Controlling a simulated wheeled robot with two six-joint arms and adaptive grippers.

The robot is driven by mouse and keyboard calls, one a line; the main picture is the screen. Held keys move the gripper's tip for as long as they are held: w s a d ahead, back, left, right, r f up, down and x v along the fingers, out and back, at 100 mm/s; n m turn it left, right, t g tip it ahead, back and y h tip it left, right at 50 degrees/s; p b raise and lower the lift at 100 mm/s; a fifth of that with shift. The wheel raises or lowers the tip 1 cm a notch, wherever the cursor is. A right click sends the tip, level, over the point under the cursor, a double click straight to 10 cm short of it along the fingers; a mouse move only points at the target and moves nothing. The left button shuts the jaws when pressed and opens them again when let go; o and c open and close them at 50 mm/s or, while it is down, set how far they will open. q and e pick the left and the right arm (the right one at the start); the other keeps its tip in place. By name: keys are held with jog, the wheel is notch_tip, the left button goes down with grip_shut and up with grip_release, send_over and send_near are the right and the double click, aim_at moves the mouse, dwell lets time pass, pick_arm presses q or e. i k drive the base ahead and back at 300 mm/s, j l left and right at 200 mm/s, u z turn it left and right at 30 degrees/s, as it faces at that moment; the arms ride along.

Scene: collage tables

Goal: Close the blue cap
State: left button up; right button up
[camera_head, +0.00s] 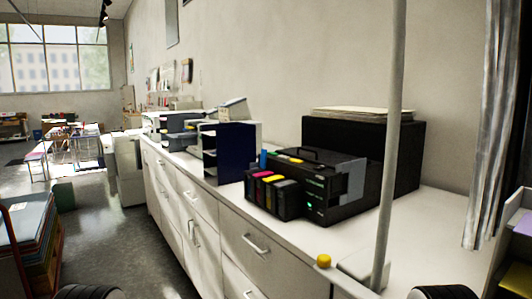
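A black ink-tank printer (335,195) stands on the white counter. On its left front is a block of dark ink tanks (272,200) with a row of coloured tops, magenta and yellow among them. A small blue piece (263,159) stands upright at the far left end of this row, above the tanks. It looks like the blue cap raised open, but it is too small to be sure. Neither gripper's fingers show. Only dark rounded parts, likely of my arms, show at the bottom edge.
A pale vertical pole (391,140) crosses the view in front of the printer. A small yellow knob (323,261) is near the counter's front edge. A dark blue organizer (230,152) stands left of the printer. Grey floor (110,240) is open at left.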

aim_at(264, 158)
jog(key=l+u, duration=0.3)
jog(key=l, duration=0.15)
jog(key=i+j+u, duration=0.35)
jog(key=i+u, duration=0.35)
jog(key=i+j+u, duration=0.1)
jog(key=i+u, duration=0.2)
